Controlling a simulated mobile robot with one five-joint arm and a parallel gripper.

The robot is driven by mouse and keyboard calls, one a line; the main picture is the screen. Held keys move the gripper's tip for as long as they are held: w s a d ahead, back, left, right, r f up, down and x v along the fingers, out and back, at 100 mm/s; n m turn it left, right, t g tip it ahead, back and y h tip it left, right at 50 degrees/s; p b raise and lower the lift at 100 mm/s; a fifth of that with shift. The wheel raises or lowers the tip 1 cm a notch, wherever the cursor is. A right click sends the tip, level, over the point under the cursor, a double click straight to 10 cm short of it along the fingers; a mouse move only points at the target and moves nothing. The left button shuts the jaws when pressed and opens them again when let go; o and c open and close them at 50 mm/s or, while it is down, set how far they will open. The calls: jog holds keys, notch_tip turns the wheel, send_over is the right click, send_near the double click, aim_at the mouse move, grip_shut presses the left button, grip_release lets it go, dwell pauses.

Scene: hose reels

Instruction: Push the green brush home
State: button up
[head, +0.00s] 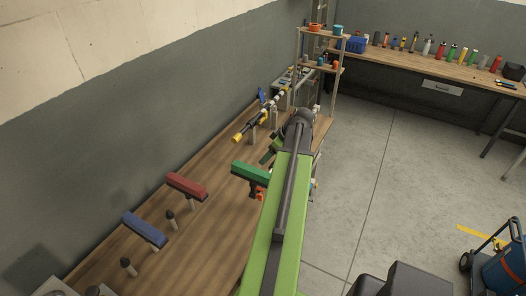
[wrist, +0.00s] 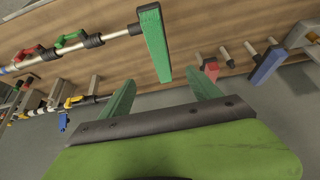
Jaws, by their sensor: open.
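The green brush (head: 250,171) stands over the wooden bench in the head view, beside my arm. In the wrist view the green brush (wrist: 156,48) is a green block on the end of a pole that runs left through a black collar. My gripper (wrist: 164,82) is open, its two green fingers spread apart. The lower end of the green block shows between the fingertips in that picture; I cannot tell whether they touch. In the head view my arm hides most of the gripper.
A red brush (head: 187,186) and a blue brush (head: 145,230) stand along the wooden bench (head: 205,215), with short dark-tipped posts near them. A yellow-and-black lance (head: 252,126) lies farther back. A shelf rack (head: 318,65) stands beyond. The grey floor (head: 370,190) to the right is mostly open.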

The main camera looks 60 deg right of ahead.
jog(key=shift+s+r, duration=0.35)
jog(key=shift+r, duration=0.25)
